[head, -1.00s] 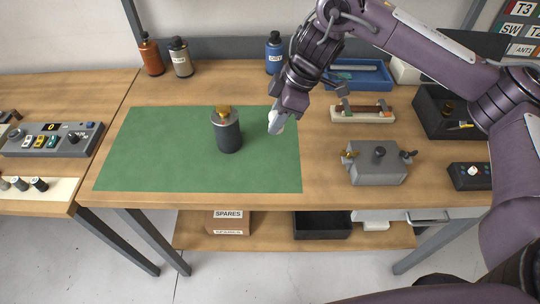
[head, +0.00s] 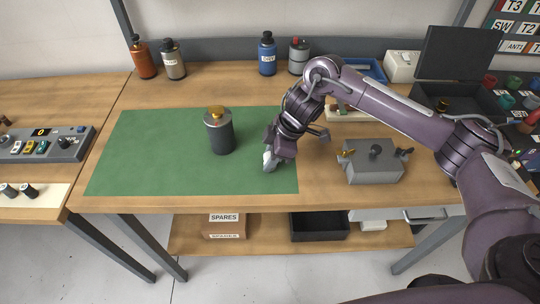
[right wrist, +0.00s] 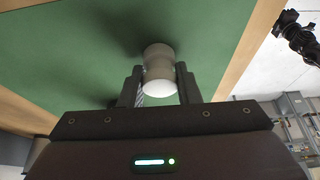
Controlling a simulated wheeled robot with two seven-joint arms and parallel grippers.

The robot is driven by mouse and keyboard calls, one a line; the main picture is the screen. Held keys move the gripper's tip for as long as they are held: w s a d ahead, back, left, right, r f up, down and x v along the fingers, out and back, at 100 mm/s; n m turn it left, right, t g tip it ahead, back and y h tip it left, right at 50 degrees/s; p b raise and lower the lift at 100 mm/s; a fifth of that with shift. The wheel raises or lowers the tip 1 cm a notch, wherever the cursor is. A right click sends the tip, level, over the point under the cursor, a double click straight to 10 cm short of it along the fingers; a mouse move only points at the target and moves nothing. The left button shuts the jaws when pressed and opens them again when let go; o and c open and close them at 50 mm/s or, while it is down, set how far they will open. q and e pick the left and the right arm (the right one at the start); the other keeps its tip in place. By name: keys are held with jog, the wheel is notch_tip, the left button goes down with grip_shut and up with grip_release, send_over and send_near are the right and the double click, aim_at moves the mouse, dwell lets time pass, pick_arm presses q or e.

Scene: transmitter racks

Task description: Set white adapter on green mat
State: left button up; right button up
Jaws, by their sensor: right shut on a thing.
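The white adapter (head: 268,160) is a small, pale, rounded piece at the tip of my right gripper (head: 271,157). In the right wrist view the adapter (right wrist: 158,70) sits between the two dark fingers of the gripper (right wrist: 159,84), which is shut on it. The green mat (head: 150,150) lies on the wooden bench, and the adapter is over its right part. I cannot tell whether the adapter touches the mat. My left gripper does not show.
A dark cylinder with a brass top (head: 219,132) stands on the mat, left of my right gripper. A grey box with side connectors (head: 373,163) sits right of the mat. Several bottles stand along the back, including a blue one (head: 267,54). The mat's left half is clear.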

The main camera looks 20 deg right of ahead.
jog(key=o, duration=1)
jog(key=shift+f, duration=0.1)
jog(key=shift+d+r, duration=0.15)
jog(key=shift+r, duration=0.45)
jog(key=v, duration=1.1)
jog(key=shift+p, duration=0.3)
jog(key=shift+s+d, duration=0.1)
